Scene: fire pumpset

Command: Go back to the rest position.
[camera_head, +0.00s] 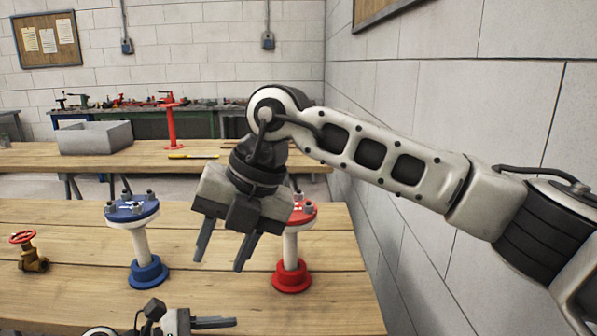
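My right arm comes in from the right, and my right gripper (224,254) hangs above the near wooden table, fingers pointing down. Its two fingers are apart with nothing between them. It is between a blue-flanged white post (140,243) on the left and a red-flanged white post (290,248) on the right, and it partly covers the red one's top. My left gripper (215,323) shows only in part at the bottom edge, low over the table. One finger shows clearly there; its opening cannot be judged.
A brass valve with a red handwheel (30,251) is on the near table (85,285) at left. A grey bin (95,137), a red stand (171,125) and a yellow-handled tool (192,156) are on the table behind. A block wall (480,90) is close on the right.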

